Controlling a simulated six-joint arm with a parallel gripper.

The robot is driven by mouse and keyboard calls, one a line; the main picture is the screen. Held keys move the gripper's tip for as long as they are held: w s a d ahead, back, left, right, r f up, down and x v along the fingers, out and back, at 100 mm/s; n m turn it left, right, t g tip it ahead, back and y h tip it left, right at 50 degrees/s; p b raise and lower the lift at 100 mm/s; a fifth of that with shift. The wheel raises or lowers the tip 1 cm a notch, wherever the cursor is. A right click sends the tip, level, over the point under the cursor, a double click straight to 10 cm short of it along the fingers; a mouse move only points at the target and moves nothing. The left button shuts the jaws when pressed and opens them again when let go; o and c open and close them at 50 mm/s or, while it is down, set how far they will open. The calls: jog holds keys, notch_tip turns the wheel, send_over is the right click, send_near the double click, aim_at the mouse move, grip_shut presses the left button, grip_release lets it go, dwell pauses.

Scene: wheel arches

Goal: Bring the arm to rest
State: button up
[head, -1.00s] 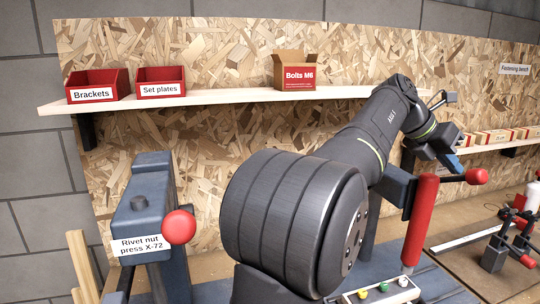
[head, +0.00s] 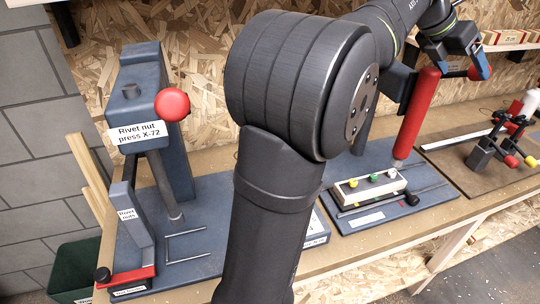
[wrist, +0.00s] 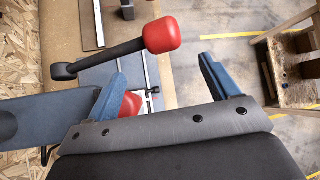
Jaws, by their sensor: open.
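My gripper (head: 474,62) is at the upper right of the head view, at the end of my dark arm. In the wrist view my gripper (wrist: 162,72) shows its two blue fingers spread wide apart with nothing between them. A red knob (wrist: 163,35) on a black lever lies past the fingertips there, apart from both fingers. In the head view a red knob (head: 478,73) shows right beside the blue fingers; I cannot tell there whether they touch. A second red part (wrist: 131,103) is partly hidden behind the left finger.
The rivet nut press (head: 140,85) with its red ball stands at the left. A thick red handle (head: 419,110) rises over a blue base plate (head: 345,170) with coloured buttons. Toggle clamps (head: 490,145) stand at the right. A dark green bin (head: 75,270) is at lower left.

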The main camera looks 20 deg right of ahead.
aim_at(438, 72)
jog(key=o, duration=0.4)
jog(key=w, duration=0.1)
jog(key=w+a+t, duration=0.1)
jog(key=w+f+t, duration=0.1)
jog(key=shift+w+a+y, duration=0.15)
jog(key=shift+a+y, duration=0.25)
jog(key=shift+c, duration=0.2)
jog(key=w+a+f+t+y, duration=0.1)
jog(key=w+a+f+y, duration=0.1)
jog(key=w+a+f, duration=0.35)
jog(key=w+a+f+y, duration=0.2)
jog(key=w+a, duration=0.1)
jog(key=a, duration=0.5)
jog(key=w+a+f+m+g+y, duration=0.15)
jog(key=a+f, duration=0.25)
jog(key=a, duration=0.6)
jog(key=w+a+f+g+y, duration=0.1)
jog(key=a+f+y, duration=0.15)
jog(key=a, duration=0.75)
notch_tip(438, 72, down, 11)
jog(key=s, duration=0.2)
jog(key=shift+a+r, duration=0.15)
jog(key=shift+a, duration=0.05)
notch_tip(438, 72, up, 10)
jog(key=w, duration=0.1)
jog(key=shift+w, duration=0.3)
jog(key=shift+c, duration=0.2)
